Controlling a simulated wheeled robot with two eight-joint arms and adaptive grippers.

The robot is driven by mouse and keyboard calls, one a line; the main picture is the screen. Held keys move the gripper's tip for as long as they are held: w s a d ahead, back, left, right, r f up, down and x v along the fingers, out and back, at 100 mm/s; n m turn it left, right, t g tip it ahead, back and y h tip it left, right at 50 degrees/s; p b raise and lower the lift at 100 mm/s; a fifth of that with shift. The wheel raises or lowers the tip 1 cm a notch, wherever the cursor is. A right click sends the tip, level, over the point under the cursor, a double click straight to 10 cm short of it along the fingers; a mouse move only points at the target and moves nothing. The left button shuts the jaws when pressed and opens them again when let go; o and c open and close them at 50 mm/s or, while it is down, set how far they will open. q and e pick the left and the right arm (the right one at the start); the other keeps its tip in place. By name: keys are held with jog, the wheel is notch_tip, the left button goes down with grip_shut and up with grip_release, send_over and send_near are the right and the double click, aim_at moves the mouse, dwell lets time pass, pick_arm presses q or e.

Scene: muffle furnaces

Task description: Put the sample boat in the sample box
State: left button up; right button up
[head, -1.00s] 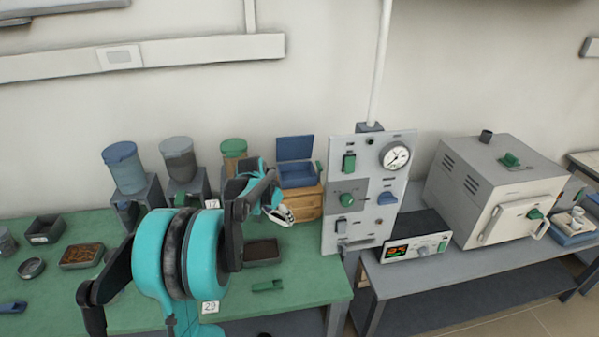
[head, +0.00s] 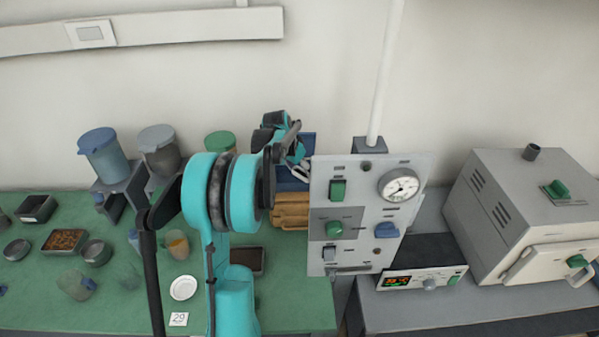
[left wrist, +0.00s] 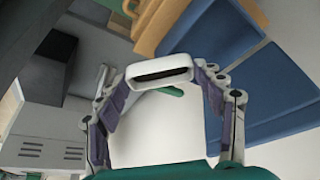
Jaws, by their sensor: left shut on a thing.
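The sample boat (left wrist: 158,68), a small white trough with a dark slot, is between the fingertips of my left gripper (left wrist: 163,76) in the left wrist view. My left gripper also shows in the head view (head: 298,170), shut and raised in front of the blue box. I take this open blue box (head: 287,184) as the sample box. It sits on a wooden drawer unit (head: 290,211), its lid (head: 309,143) standing up at the back. My arm hides much of it. Blue panels (left wrist: 245,80) fill the right of the wrist view. The right gripper is not in view.
A grey control panel (head: 340,255) with a gauge stands just right of the blue box. Hoppers with blue, grey and green lids (head: 104,155) stand to the left. A furnace (head: 510,200) is far right. Dishes and a beaker (head: 177,245) lie on the green bench.

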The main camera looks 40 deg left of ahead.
pick_arm(q)
jog(key=b, duration=0.1)
send_over(293, 180)
jog(key=f, duration=0.5)
jog(key=shift+s+d+f, duration=0.15)
jog(key=shift+d+f, duration=0.15)
jog(key=shift+f, duration=0.1)
jog(key=shift+a+f, duration=0.1)
jog(key=shift+a, duration=0.15)
jog(key=shift+f+b, duration=0.45)
jog(key=shift+f, duration=1.6)
jog(key=shift+f, duration=0.2)
jog(key=o, duration=1)
jog(key=shift+c, duration=0.2)
